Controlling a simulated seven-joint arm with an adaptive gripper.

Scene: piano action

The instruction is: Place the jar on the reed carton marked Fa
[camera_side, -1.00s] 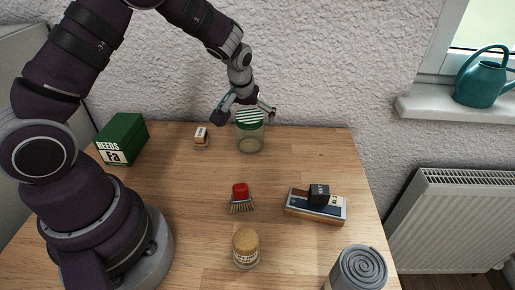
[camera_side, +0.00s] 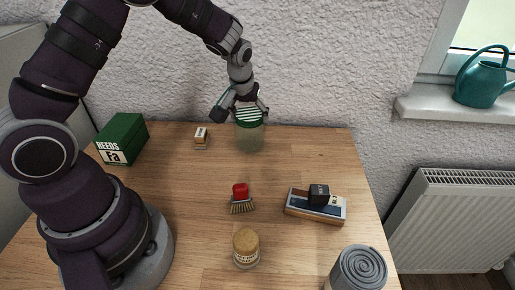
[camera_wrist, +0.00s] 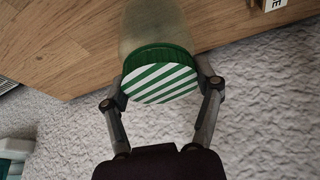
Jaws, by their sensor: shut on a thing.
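The jar (camera_side: 250,137) is clear glass with a green-and-white striped lid (camera_wrist: 160,78). It stands upright at the back of the wooden table in the side view. My gripper (camera_side: 247,111) is above it with its fingers shut on the lid's sides. In the wrist view my gripper (camera_wrist: 162,85) has one finger on each side of the lid. The jar's base looks to be on the table or very close to it; I cannot tell which. The green reed carton (camera_side: 122,139) marked "REEDS Fa" is at the back left, and its top is bare.
A small box (camera_side: 201,138) stands between carton and jar. In front are a red-handled brush (camera_side: 241,197), a cork-topped jar (camera_side: 246,248), a flat box (camera_side: 316,207) with a black block (camera_side: 319,194) on it, and a grey felt roll (camera_side: 358,269).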

